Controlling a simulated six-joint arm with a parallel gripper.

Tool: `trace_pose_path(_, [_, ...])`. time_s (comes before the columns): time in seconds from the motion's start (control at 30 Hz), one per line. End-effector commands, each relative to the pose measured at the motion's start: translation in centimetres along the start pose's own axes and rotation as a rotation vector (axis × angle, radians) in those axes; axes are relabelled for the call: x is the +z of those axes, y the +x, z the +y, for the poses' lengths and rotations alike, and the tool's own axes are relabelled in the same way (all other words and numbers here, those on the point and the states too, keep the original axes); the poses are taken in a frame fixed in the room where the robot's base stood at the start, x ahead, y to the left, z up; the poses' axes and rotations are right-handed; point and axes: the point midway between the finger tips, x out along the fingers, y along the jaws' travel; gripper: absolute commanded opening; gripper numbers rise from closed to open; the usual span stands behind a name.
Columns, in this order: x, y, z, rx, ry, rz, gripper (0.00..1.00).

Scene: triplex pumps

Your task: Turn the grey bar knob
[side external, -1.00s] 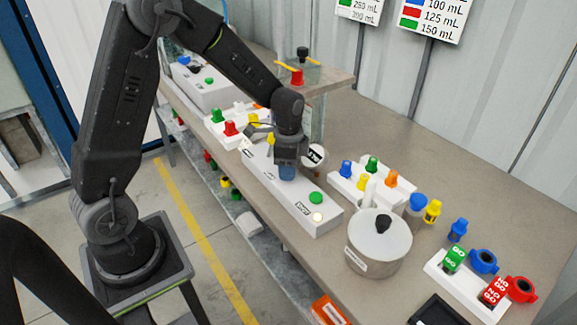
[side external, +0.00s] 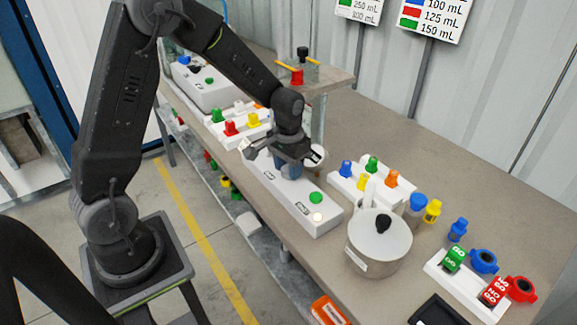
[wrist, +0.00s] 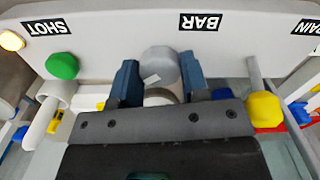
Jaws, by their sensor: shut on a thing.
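The grey bar knob (wrist: 160,67) sits on the white panel (wrist: 122,50), just below the BAR label (wrist: 200,22) in the wrist view. My gripper (wrist: 160,80) has its blue fingers on either side of the knob and is shut on it. A pale mark shows on the knob's face. In the side view my gripper (side external: 289,168) is down at the middle of the long white panel (side external: 326,220), its body turned across the panel. The knob is hidden there by the fingers.
On the same panel are a green knob (side external: 315,197) and a lit lamp (side external: 318,217). A yellow knob (wrist: 264,110) shows right of my fingers in the wrist view. A lidded pot (side external: 379,245) and a white block with coloured caps (side external: 345,183) stand to the right.

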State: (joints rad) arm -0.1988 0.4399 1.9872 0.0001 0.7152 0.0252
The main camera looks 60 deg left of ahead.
Motion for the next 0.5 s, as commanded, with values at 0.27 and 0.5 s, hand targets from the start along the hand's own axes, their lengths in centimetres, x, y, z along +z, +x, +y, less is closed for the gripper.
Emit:
trace_pose_path(0.27, [-0.11,-0.17,0.02,0.001,-0.262,0.004,0.18])
trace_pose_path(0.5, [-0.12,-0.17,0.03,0.002,-0.490,0.004,0.18])
